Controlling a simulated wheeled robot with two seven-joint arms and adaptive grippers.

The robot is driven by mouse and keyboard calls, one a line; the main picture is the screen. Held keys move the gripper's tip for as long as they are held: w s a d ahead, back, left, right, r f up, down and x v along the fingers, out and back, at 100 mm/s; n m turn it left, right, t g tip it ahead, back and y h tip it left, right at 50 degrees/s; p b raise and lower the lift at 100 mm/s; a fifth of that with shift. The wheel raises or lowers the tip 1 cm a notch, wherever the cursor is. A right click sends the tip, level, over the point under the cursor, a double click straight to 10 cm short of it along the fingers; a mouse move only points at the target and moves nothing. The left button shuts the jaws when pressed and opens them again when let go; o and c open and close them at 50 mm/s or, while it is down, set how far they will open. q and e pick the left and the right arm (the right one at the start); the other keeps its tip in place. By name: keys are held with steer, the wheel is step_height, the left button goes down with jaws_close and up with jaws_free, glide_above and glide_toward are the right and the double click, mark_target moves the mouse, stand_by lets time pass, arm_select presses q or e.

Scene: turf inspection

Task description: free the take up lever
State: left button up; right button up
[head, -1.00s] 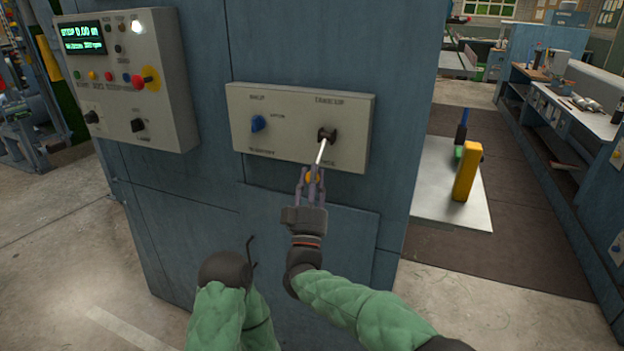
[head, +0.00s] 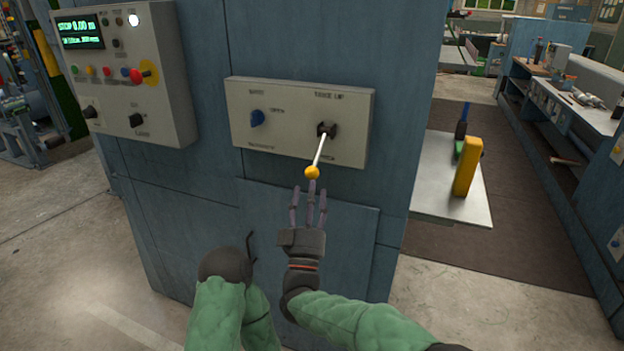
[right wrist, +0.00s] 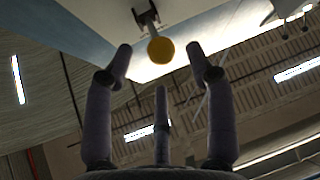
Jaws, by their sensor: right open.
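The take up lever (head: 318,156) is a thin white rod with a yellow ball knob (head: 312,172). It comes from a black pivot on the right side of a beige panel (head: 240,134), under the words TAKE UP, and points down and slightly left. My right gripper (head: 309,192) is open just below the knob, its fingers pointing up and apart from it. In the right wrist view the knob (right wrist: 160,50) shows beyond the spread fingers, with nothing between them. My left arm is at the bottom; its gripper (head: 250,250) shows only as a thin dark part, its jaws unclear.
A control box (head: 170,100) with a lit display and several buttons is at the upper left. A yellow post (head: 467,168) stands on a plate at the right. The space before the panel is clear.

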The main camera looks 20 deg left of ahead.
steer(key=v, duration=0.6)
steer(key=shift+s+f, duration=0.1)
steer(key=w+d+f+g+p, duration=0.1)
steer(key=w+d+f+g, duration=0.25)
steer(key=f, duration=0.55)
steer(key=w+d+f+g, duration=0.3)
steer(key=w+d+f, duration=0.15)
steer(key=f, duration=0.45)
steer(key=s+d+f+m+g+h+p, duration=0.15)
steer(key=d+f+g, duration=0.3)
steer(key=f, duration=0.45)
steer(key=s+d+f+m+g+b, duration=0.1)
steer(key=s+d+f+g, duration=0.15)
steer(key=d+f, duration=0.55)
steer(key=s+d+f+m+g+h+p, duration=0.1)
steer(key=s+d+f+m+g, duration=0.3)
steer(key=s+f, duration=0.7)
steer(key=s+d+f+m+g, duration=0.1)
steer(key=s+d+f+g, duration=0.1)
steer(key=s, duration=0.6)
steer(key=s+d+f+m+g, duration=0.1)
steer(key=s+d+f+g, duration=0.1)
steer(key=s+g, duration=0.3)
steer(key=s+d, duration=0.1)
steer(key=s, duration=0.2)
steer(key=shift+s+d+f+y+p, duration=0.2)
steer(key=shift+d+f+y+p, duration=0.05)
steer(key=shift+f+y+p, duration=0.15)
